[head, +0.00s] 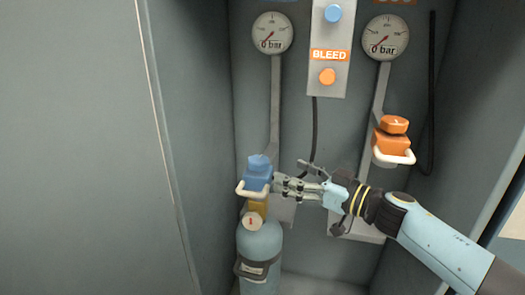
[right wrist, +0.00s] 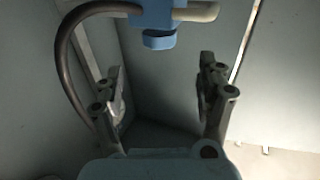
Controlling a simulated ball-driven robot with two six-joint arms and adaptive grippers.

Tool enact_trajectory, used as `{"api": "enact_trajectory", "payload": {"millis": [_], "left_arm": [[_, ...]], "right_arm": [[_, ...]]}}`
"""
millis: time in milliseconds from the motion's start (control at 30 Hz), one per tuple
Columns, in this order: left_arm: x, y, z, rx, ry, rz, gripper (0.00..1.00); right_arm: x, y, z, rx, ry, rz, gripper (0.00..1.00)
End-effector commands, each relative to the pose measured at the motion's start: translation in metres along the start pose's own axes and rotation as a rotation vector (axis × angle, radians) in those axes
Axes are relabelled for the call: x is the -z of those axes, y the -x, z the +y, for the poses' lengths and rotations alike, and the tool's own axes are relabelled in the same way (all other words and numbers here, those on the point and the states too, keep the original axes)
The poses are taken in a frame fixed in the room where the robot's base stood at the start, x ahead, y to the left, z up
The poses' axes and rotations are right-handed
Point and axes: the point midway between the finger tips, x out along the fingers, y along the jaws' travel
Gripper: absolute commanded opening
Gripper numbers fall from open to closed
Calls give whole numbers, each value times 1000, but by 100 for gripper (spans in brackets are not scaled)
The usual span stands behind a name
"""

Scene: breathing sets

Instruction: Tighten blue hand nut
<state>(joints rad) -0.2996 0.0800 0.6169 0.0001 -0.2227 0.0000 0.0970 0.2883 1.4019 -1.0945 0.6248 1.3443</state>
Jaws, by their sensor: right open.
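The blue connector block (head: 254,177) sits on top of a gas cylinder (head: 260,250), with a white handle bar at its front. A small blue knob, which looks like the hand nut (head: 258,161), stands on the block. My right gripper (head: 278,184) is just right of the block, its fingers pointing left towards it. In the right wrist view the fingers (right wrist: 162,85) are spread with nothing between them. The blue nut (right wrist: 158,40) shows beyond them, near the top, below the blue block (right wrist: 152,13). My left gripper is not in view.
An orange block with an orange knob (head: 394,125) is on the right. Two gauges (head: 272,33) (head: 385,37) read 0 bar. A BLEED panel (head: 329,54) with blue and orange buttons is between them. Grey cabinet walls close in on both sides; a dark hose (right wrist: 65,55) curves nearby.

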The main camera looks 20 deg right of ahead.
Motion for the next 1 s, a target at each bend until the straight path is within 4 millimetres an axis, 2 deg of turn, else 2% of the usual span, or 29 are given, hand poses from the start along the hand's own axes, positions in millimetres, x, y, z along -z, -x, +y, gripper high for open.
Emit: {"api": "enact_trajectory", "payload": {"millis": [200,433,600,867,1000], "left_arm": [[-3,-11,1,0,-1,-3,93],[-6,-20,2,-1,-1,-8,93],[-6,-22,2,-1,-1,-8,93],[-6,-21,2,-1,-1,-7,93],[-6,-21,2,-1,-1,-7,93]], "right_arm": [[-1,-46,0,-1,-1,4,73],[-2,-82,0,-2,0,2,73],[0,-93,0,-2,2,2,73],[0,-94,0,-2,2,1,73],[0,-94,0,-2,2,2,55]]}}
